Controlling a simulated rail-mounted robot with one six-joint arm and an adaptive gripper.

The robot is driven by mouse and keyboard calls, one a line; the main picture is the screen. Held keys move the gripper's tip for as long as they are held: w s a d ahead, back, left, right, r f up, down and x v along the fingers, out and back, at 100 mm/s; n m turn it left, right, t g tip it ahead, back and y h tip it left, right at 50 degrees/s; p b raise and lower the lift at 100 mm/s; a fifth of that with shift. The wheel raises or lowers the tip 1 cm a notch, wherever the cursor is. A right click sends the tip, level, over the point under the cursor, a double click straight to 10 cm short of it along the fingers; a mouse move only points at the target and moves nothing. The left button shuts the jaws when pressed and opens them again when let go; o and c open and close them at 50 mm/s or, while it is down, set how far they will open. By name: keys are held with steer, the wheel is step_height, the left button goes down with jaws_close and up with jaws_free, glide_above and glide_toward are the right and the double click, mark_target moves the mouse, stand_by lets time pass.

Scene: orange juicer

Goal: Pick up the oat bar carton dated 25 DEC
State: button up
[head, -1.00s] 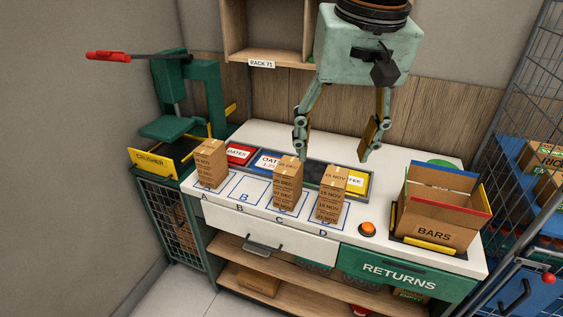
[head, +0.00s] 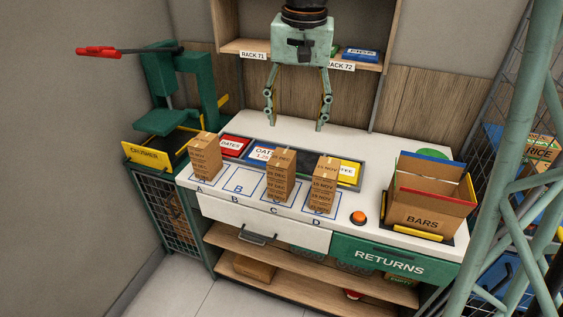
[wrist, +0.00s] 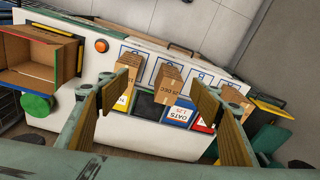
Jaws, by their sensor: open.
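Three brown cartons stand upright on the white counter. The carton on spot C (head: 279,178) carries DEC labels; in the wrist view this carton (wrist: 168,88) seems to read 25 DEC, the day small. The carton on spot D (head: 325,187) reads NOV and also shows in the wrist view (wrist: 127,68). The carton on spot A (head: 205,158) has labels too small to read for certain. My gripper (head: 295,125) is open and empty, pointing down above the back of the counter, behind and above cartons C and D. Its fingers (wrist: 150,80) frame carton C in the wrist view.
Spot B (head: 238,187) is empty. Behind the cartons lie red, blue and yellow labelled bins (head: 262,154). An open BARS box (head: 424,212) stands at the right, an orange button (head: 358,218) left of it. A green crusher (head: 165,122) stands left; a shelf (head: 345,66) hangs behind my gripper.

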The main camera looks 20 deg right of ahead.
steer(key=m+g+p, duration=0.1)
steer(key=m+p, duration=0.1)
steer(key=p, duration=0.1)
glide_above(282, 157)
step_height(282, 157, down, 10)
steer(key=shift+w+a+f, duration=0.1)
steer(key=shift+a+f, duration=0.05)
steer(key=shift+f, duration=0.45)
steer(key=shift+f, duration=0.15)
steer(key=shift+f, duration=4.15)
steer(key=shift+f, duration=2.6)
steer(key=c, duration=1.1)
